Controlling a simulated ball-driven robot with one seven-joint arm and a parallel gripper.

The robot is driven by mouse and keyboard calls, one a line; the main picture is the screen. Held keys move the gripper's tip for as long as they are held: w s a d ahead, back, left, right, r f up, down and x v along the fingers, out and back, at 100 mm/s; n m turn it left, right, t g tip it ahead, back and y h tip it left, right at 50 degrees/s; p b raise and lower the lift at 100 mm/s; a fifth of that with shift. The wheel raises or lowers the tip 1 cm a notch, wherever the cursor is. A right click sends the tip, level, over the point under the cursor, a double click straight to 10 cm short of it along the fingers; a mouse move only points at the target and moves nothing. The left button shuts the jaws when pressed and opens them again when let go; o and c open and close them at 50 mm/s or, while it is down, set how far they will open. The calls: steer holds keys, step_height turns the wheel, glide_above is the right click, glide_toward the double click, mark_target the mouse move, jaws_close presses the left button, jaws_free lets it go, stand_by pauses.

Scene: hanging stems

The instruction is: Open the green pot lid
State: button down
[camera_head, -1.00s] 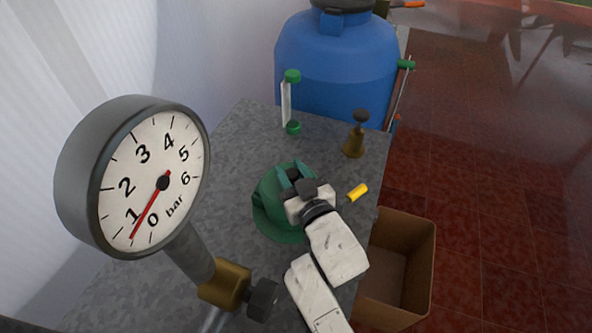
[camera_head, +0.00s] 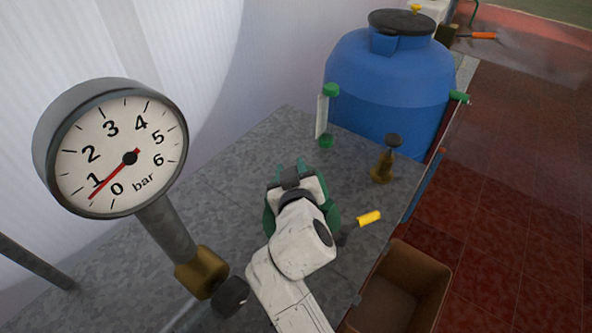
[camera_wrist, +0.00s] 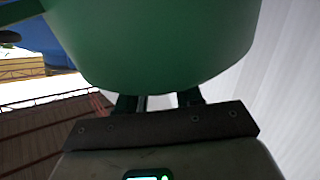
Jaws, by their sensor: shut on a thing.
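The green pot lid (camera_wrist: 155,45) fills the top of the wrist view as a smooth curved green surface. My gripper (camera_head: 290,168) is over the grey worktop, its teal fingers pointing away from me. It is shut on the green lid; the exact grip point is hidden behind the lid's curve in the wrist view. In the head view, green edges of the pot or lid (camera_head: 333,216) show on both sides of my wrist. My wrist hides most of it, so I cannot tell whether lid and pot are apart.
A pressure gauge (camera_head: 118,150) on a brass fitting stands at the left front. A yellow-handled tool (camera_head: 369,218), a brass stamp-like object (camera_head: 383,165) and a green-capped tube (camera_head: 323,115) are around the pot.

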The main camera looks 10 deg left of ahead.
steer(key=c, duration=0.8)
jaws_free()
steer(key=shift+r, duration=0.1)
steer(key=shift+s+d, duration=0.1)
steer(key=shift+s+r, duration=0.15)
steer(key=shift+s, duration=0.1)
steer(key=s+d+p, duration=0.1)
steer(key=s, duration=0.3)
steer(key=s+d, duration=0.2)
steer(key=s, duration=0.1)
steer(key=s+d+p, duration=0.1)
steer(key=s, duration=0.3)
steer(key=shift+s+d+p, duration=0.25)
steer(key=shift+s+p, duration=0.1)
